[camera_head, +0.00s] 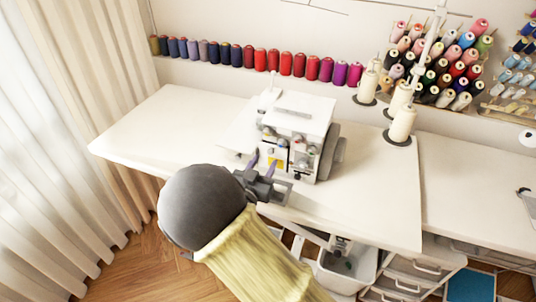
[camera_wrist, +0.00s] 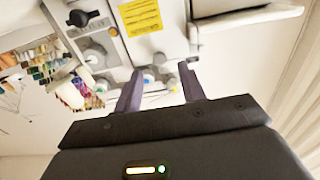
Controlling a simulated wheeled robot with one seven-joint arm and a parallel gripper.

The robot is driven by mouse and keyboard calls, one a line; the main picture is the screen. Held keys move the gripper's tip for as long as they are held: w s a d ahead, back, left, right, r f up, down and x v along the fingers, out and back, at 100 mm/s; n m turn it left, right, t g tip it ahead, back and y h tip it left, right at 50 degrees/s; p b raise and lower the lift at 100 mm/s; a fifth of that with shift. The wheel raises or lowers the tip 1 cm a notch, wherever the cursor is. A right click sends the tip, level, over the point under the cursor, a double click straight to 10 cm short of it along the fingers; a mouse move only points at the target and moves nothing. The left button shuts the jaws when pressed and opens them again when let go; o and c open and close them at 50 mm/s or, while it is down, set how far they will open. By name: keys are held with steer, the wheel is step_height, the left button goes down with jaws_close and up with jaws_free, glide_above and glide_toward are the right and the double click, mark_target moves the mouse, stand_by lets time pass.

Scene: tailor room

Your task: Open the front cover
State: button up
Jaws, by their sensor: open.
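A white sewing machine (camera_head: 298,125) stands on the table, its front facing my arm. Its front cover (camera_head: 290,163) carries a yellow label, which also shows in the wrist view (camera_wrist: 140,17). Coloured dials sit above the label. My gripper (camera_head: 262,162) is in front of the machine's lower left front, partly hiding it. In the wrist view my gripper (camera_wrist: 161,72) has two purple fingers, apart, with nothing between them. The fingertips are close to the machine front around the dials; I cannot tell whether they touch. The wrist picture appears upside down. The cover's edge is hard to make out.
The white table (camera_head: 150,130) has free room left and right of the machine. White thread cones (camera_head: 402,123) stand behind it to the right. A row of coloured spools (camera_head: 260,60) lines the wall. White drawers (camera_head: 405,280) are below the table; a curtain hangs left.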

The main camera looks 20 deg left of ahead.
mark_target(270, 152)
steer(key=w, duration=0.4)
steer(key=shift+w+d, duration=0.2)
steer(key=shift+w, duration=0.1)
jaws_close()
